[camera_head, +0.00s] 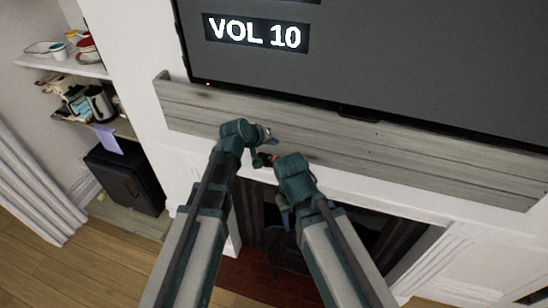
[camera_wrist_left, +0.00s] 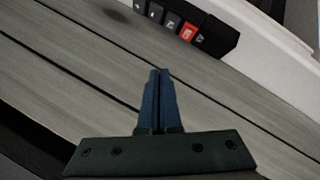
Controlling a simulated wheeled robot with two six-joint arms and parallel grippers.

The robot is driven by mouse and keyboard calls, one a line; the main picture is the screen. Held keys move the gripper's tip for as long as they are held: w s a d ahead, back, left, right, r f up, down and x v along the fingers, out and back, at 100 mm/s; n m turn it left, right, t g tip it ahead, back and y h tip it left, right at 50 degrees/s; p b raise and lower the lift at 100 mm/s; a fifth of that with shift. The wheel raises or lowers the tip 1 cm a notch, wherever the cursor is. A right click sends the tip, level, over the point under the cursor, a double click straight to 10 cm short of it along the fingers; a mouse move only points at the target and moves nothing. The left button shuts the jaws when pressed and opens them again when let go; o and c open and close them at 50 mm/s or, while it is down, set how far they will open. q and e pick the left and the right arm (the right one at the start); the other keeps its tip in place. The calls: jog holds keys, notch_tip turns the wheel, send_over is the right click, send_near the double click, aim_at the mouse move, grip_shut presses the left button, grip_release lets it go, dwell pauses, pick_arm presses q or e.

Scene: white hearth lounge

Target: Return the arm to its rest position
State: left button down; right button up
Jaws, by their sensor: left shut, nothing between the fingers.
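My left gripper (camera_head: 267,136) is over the grey wooden mantel below the television. In the left wrist view its two dark blue fingers (camera_wrist_left: 156,98) are together with nothing between them. A black remote (camera_wrist_left: 192,26) with several dark buttons and one red button lies by the mantel's edge, apart from the fingertips. In the head view a small dark and red bit of the remote (camera_head: 267,158) shows between my two wrists. My right arm's wrist (camera_head: 295,178) is close to the right of the left one; its fingers are hidden.
The television (camera_head: 390,65) shows "VOL 10" just above the plank mantel (camera_head: 420,165). Below are a white surround and a dark fireplace (camera_head: 400,240). At left are shelves (camera_head: 85,70) with crockery and a kettle, a black box (camera_head: 125,180) and a white curtain (camera_head: 35,190).

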dwell(0.5)
pick_arm(q)
jog(key=s+a+f+m+g+y+b, duration=0.2)
jog(key=s+f+b, duration=0.5)
jog(key=s+f, duration=0.4)
jog(key=s+a+f+m+g+y+b, duration=0.3)
jog(key=s+f+b, duration=0.5)
jog(key=s, duration=0.6)
notch_tip(320, 180, down, 3)
jog(key=g+y, duration=0.1)
jog(key=g, duration=0.1)
jog(key=shift+s+a+r+m+g+y, duration=0.15)
jog(key=shift+s+a+m+g+y, duration=0.15)
jog(key=shift+s+g+y, duration=0.1)
